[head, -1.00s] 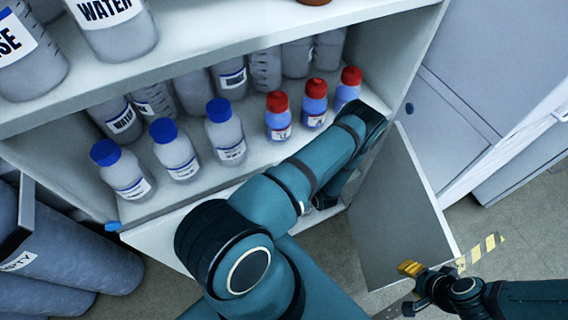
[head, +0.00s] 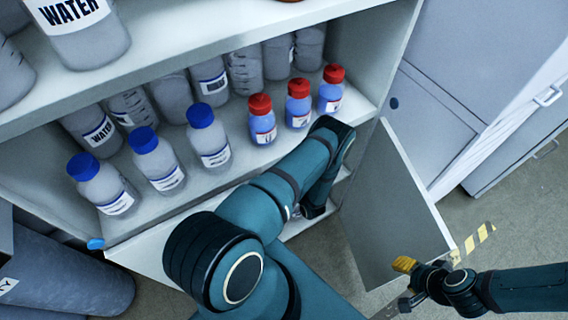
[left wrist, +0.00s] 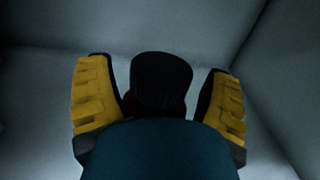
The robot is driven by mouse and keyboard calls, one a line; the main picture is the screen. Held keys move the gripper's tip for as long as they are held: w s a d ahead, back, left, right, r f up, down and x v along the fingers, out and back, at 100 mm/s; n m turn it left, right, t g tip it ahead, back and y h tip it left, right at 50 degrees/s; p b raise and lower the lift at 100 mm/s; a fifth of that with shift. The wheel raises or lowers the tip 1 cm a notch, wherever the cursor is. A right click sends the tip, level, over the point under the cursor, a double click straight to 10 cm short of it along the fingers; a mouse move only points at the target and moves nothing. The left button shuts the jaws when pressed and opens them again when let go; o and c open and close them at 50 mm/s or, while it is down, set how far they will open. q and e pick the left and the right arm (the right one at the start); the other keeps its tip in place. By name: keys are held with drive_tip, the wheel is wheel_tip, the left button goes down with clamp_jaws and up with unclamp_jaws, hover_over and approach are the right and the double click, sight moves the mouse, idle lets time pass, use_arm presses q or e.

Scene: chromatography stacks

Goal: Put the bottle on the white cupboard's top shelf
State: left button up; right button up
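In the left wrist view a dark-capped bottle (left wrist: 162,80) stands between the two yellow-padded fingers of my left gripper (left wrist: 160,95). Small gaps show between cap and fingers, so the gripper is open around it. Most of the bottle's body is hidden. In the head view my left arm reaches down into the lower part of the white cupboard (head: 372,75), and its gripper is hidden there. The cupboard's upper board (head: 200,62) carries a large water bottle. My right gripper (head: 406,284) is at the lower right, empty, with its fingers apart.
The shelf below holds blue-capped bottles (head: 162,160), red-capped blue bottles (head: 298,103) and several grey bottles behind. An open cupboard door (head: 385,215) stands right of my left arm. Floor shows at the right (head: 520,215).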

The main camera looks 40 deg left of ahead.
idle(0.3)
use_arm(q)
drive_tip(key=p+v, duration=0.1)
drive_tip(key=v, duration=1.1)
drive_tip(key=shift+r, duration=0.1)
